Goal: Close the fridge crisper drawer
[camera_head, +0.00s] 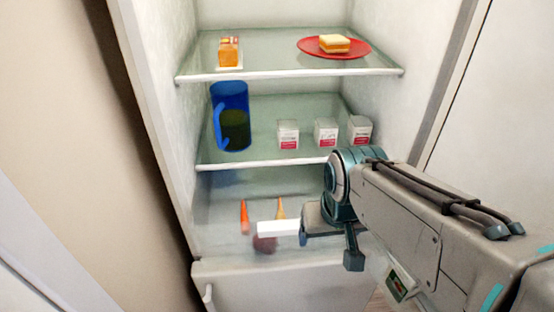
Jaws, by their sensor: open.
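The crisper drawer (215,240) is in the bottom compartment of the open fridge, below the lower shelf. Its walls are clear and their edges are hard to make out, so I cannot tell how far out it stands. Orange carrots (244,216) and a dark red vegetable (264,244) show in it. A white bar (277,228), apparently the drawer's handle, crosses in front of the vegetable. My gripper (328,242) is open at the right of this bar, with no object visible between its fingers. They overlap in the picture; I cannot tell whether they touch. My arm hides the drawer's right part.
The lower shelf (262,161) holds a blue pitcher (231,116) and several small white containers (288,134). The upper shelf (285,73) holds a juice carton (229,51) and a red plate (312,47) with food. A white panel (280,287) closes the space below the drawer.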

